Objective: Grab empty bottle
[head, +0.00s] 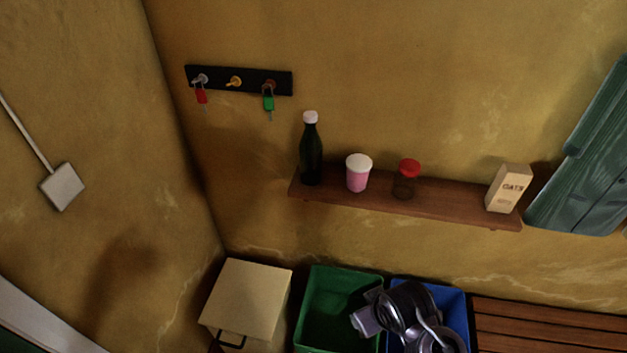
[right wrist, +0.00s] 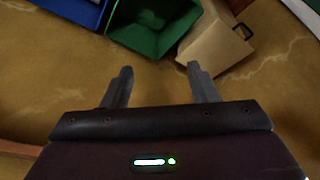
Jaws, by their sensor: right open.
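A dark green bottle (head: 311,155) with a white cap stands upright at the left end of a wooden wall shelf (head: 440,200) in the head view. I cannot tell whether it is empty. My right gripper (right wrist: 161,75) is open in the right wrist view, with nothing between its fingers. The bottle does not show in that view. In the head view, grey and dark parts of my arm are low in the picture, below the shelf and apart from the bottle. My left gripper is not in view.
On the shelf, right of the bottle, are a pink cup (head: 358,175), a red-lidded jar (head: 406,182) and an oats carton (head: 508,188). Below are a beige box (head: 246,298), a green bin (head: 326,315) and a blue bin (head: 456,305). A key rack (head: 238,80) hangs upper left.

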